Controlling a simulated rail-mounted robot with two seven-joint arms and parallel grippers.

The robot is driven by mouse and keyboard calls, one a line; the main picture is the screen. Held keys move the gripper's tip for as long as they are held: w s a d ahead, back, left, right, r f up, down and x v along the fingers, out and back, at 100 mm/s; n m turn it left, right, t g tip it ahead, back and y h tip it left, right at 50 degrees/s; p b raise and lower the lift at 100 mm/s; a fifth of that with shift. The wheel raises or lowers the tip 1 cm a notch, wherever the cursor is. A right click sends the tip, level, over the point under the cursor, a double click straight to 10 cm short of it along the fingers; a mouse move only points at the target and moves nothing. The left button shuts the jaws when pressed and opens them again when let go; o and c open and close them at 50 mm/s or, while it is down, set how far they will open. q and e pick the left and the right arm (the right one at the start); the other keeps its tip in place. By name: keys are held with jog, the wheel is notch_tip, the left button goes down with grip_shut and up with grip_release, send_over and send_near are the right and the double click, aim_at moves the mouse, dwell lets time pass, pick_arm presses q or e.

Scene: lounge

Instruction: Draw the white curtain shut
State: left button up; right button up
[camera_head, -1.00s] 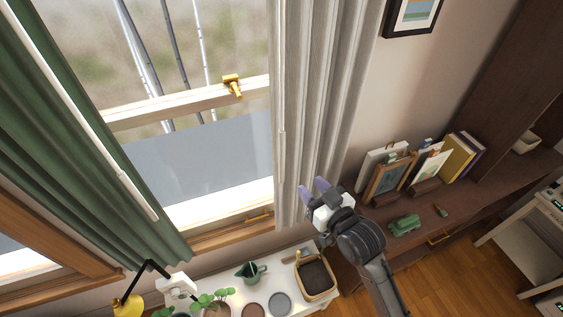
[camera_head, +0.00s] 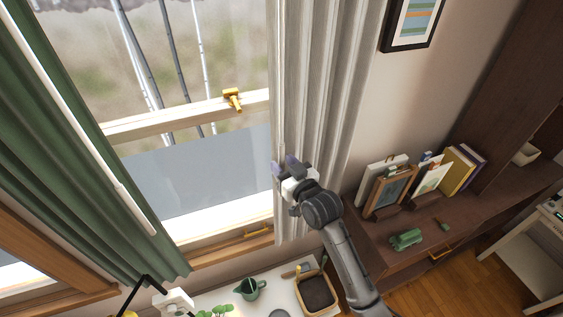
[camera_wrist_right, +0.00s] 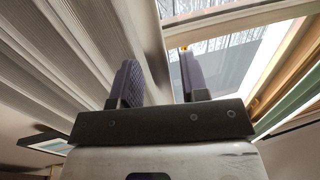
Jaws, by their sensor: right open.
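The white curtain (camera_head: 322,90) hangs bunched in vertical folds at the right side of the window (camera_head: 200,170). Its left edge carries a thin pale rod. My right gripper (camera_head: 284,166) is in front of the curtain's lower part, near that left edge. In the right wrist view its two purple-padded fingers (camera_wrist_right: 160,85) stand apart, with the curtain (camera_wrist_right: 70,45) to the left and window glass to the right.
A green curtain (camera_head: 70,150) hangs at the window's left. A white table below holds a green jug (camera_head: 250,288) and a basket (camera_head: 316,292). A brown cabinet at right bears frames, books and a green toy car (camera_head: 406,239). A yellow window latch (camera_head: 233,98) sticks out.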

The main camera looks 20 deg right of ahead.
jog(key=shift+w+a, duration=0.1)
jog(key=shift+w, duration=0.45)
grip_shut()
